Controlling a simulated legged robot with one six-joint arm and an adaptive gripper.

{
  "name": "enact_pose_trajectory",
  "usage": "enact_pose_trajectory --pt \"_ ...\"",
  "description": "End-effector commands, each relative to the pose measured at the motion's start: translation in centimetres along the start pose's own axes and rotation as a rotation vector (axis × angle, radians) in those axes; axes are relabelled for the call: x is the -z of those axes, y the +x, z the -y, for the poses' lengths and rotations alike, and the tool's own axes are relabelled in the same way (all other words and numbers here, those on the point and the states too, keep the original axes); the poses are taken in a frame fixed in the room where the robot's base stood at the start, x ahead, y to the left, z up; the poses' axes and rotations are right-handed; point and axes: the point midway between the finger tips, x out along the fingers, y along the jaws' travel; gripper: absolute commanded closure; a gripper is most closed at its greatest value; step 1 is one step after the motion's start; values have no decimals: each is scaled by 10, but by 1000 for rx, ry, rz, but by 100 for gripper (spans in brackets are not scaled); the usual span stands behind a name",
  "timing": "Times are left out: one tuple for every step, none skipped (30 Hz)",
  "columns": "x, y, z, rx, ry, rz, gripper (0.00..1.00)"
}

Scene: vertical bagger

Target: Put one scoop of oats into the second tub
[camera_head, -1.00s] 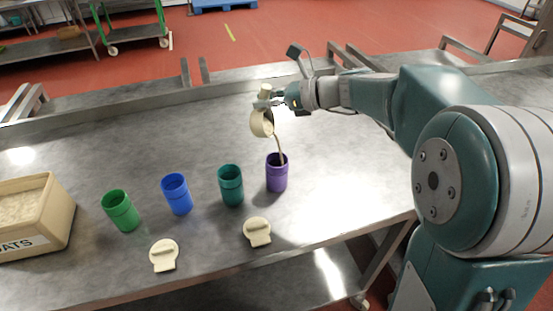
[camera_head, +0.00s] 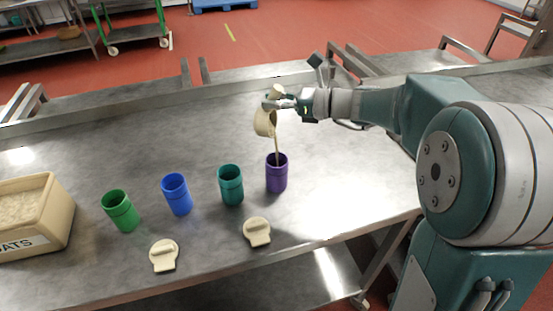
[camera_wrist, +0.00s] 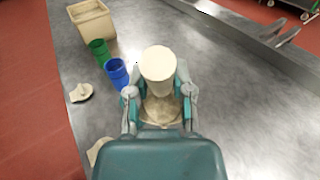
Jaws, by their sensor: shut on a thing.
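My gripper (camera_head: 276,103) is shut on a cream scoop (camera_head: 265,122), held tilted above and just left of the purple tub (camera_head: 277,174). A thin beige stream (camera_head: 277,146) falls from the scoop into the purple tub's mouth. The wrist view also shows the scoop (camera_wrist: 158,63) between my gripper's fingers (camera_wrist: 160,95). The other open tubs stand upright in a row to the left: teal (camera_head: 231,184), blue (camera_head: 177,194) and green (camera_head: 121,210). The cream oats bin (camera_head: 57,222), filled with oats, stands at the far left. The contents of the purple tub are hidden.
Two cream lid-like pieces with raised grips lie at the table's front, one at left (camera_head: 163,255) and one at right (camera_head: 257,232). The metal table (camera_head: 120,150) is clear behind the tubs. A raised rim (camera_head: 100,107) runs along its back edge.

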Motion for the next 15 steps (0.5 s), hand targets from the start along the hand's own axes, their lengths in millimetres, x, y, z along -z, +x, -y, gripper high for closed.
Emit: enact_pose_trajectory --pt "-1 0 0 0 -2 0 100" --pt "-1 0 0 0 -2 -1 100" --pt "-1 0 0 0 -2 -1 100" --pt "-1 0 0 0 -2 -1 100" --pt "-1 0 0 0 -1 0 100" --pt "0 0 0 0 -1 4 100" --pt "0 -1 0 0 0 10 100" --pt "1 -2 0 0 1 20 100" --pt "1 -5 0 0 1 39 100" --pt "1 -6 0 0 2 53 100" --pt "2 -8 0 1 2 68 100" --pt "1 -10 0 1 0 83 100" --pt "1 -10 0 1 0 88 100" --pt "1 -10 0 0 -1 90 100" --pt "1 -10 0 0 -2 89 100"
